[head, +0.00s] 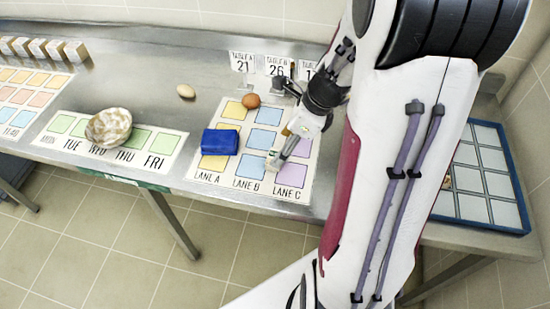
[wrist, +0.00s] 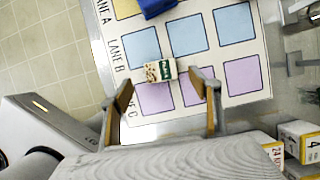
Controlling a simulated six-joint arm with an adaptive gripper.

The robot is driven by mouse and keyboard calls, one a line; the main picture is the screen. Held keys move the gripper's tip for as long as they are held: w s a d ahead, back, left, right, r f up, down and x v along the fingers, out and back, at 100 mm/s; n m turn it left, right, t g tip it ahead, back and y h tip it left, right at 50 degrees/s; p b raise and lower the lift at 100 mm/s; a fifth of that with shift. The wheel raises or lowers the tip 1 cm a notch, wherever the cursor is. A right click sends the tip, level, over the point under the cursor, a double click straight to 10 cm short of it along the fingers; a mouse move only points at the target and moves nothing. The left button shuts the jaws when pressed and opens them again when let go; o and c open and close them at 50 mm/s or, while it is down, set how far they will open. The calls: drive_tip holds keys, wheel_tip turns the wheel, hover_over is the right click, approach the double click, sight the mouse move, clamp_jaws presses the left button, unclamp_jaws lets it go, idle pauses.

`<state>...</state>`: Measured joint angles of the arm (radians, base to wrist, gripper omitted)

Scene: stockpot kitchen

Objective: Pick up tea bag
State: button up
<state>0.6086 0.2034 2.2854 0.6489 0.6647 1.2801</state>
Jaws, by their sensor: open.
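The tea bag (wrist: 160,70) shows in the wrist view as a small pale packet with a brown print and a green label. It lies on the lane mat (wrist: 185,15), at the border between a lane B blue square and a lane C purple square. My gripper (wrist: 166,88) is open, its two tan-lined fingers spread wide. The tea bag is just ahead of the fingertips, between their lines, and no finger visibly touches it. In the head view my gripper (head: 282,154) is low over the mat's front part and largely hides the tea bag's area.
A blue block (head: 220,142) sits on lane A, left of my gripper. A brown egg (head: 251,101) is farther back on the mat. A pale egg (head: 185,91) and a bowl (head: 108,128) are left. Table signs (head: 277,68) stand behind; a blue-rimmed tray (head: 478,222) is right.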

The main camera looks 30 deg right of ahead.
drive_tip(key=shift+x, duration=2.55)
drive_tip(key=shift+s+d, duration=0.1)
drive_tip(key=shift+d, duration=0.05)
drive_tip(key=c, duration=1)
